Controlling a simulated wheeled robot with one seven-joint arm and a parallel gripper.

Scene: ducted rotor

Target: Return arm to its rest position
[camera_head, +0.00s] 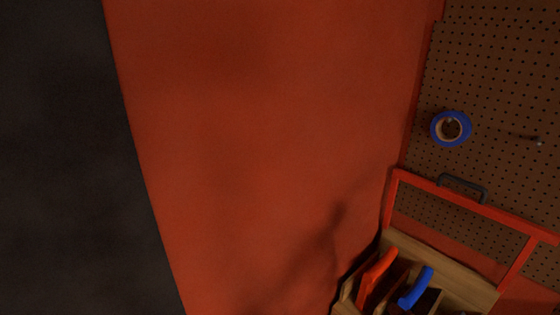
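My arm and my gripper are not in view in the head camera picture. A soft dark shadow falls on the lower part of the large orange-red panel (265,140); I cannot tell what casts it.
A brown pegboard (490,70) at the right holds a blue tape roll (451,129) and a peg (528,139). Below are a dark handle (463,188) on a red frame (515,222) and a wooden holder (455,277) with red-handled (377,273) and blue-handled (416,287) tools. A dark surface (65,160) fills the left.

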